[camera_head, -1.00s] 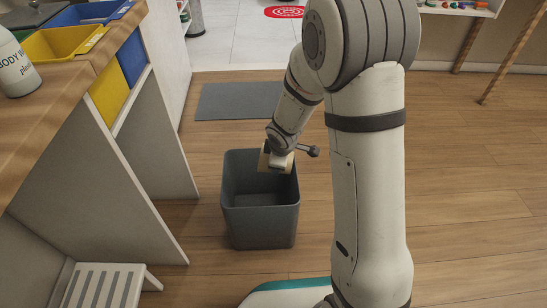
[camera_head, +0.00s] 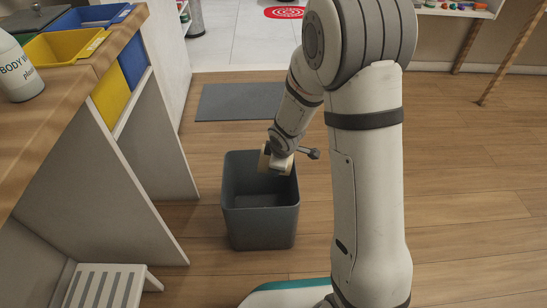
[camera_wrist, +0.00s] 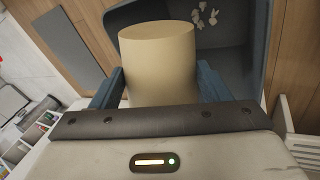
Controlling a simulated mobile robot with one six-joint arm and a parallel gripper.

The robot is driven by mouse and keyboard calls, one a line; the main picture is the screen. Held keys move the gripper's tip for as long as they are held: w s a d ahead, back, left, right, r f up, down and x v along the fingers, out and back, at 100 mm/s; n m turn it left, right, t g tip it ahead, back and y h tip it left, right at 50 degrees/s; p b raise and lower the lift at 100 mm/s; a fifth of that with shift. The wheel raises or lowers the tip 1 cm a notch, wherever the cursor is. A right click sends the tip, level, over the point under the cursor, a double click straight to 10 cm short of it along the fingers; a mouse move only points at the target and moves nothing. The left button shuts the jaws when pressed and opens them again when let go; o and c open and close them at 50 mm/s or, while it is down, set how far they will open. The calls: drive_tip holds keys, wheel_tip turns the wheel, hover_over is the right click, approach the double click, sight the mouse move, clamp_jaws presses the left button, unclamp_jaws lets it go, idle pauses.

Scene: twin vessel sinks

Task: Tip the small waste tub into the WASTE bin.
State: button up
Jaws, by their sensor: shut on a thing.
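The small waste tub (camera_wrist: 157,65) is a plain beige cylinder in the middle of the wrist view. My gripper (camera_wrist: 160,86) is shut on it, with a dark blue finger on each side. The tub (camera_head: 264,158) is small and partly hidden by my gripper (camera_head: 276,163) in the head view, tilted over the back right of the grey bin (camera_head: 260,222). Several pale scraps (camera_wrist: 205,17) lie against the dark bin interior (camera_wrist: 236,55) in the wrist view. No WASTE label shows on the bin. I cannot tell whether anything is left in the tub.
A wooden counter (camera_head: 60,120) with yellow (camera_head: 62,46) and blue (camera_head: 95,14) trays and a white bottle (camera_head: 18,72) stands at left. A slatted white stool (camera_head: 105,287) is at front left. A grey mat (camera_head: 238,101) lies behind the bin. Wooden floor is clear at right.

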drive_tip(key=shift+d+r+p, duration=0.15)
drive_tip(key=shift+r+p, duration=0.3)
drive_tip(key=shift+p, duration=0.1)
drive_tip(key=shift+r+y+p, duration=0.1)
drive_tip(key=shift+y+p, duration=0.2)
drive_tip(key=shift+p, duration=0.15)
drive_tip(key=r+y+p, duration=0.1)
drive_tip(key=y+p, duration=0.1)
drive_tip(key=p, duration=0.4)
drive_tip(key=shift+m+t, duration=0.3)
drive_tip(key=shift+m, duration=0.1)
drive_tip(key=shift+r+t+y+p, duration=0.35)
drive_tip(key=shift+y+p, duration=0.45)
drive_tip(key=shift+p, duration=0.25)
drive_tip(key=shift+y, duration=0.3)
drive_tip(key=y, duration=0.1)
drive_tip(key=r+m+t+y, duration=0.1)
drive_tip(key=y, duration=0.1)
drive_tip(key=shift+r, duration=0.1)
drive_tip(key=y+b, duration=0.1)
drive_tip(key=r+m+t+y+b, duration=0.1)
drive_tip(key=y, duration=0.1)
drive_tip(key=shift+t+b, duration=0.25)
drive_tip(key=shift+b, duration=0.15)
wheel_tip(320, 180, up, 2)
drive_tip(key=m+t+y+b, duration=0.1)
drive_tip(key=y+b, duration=0.2)
drive_tip(key=shift+r, duration=0.15)
drive_tip(key=shift+r+t, duration=0.35)
drive_tip(key=shift+t, duration=0.05)
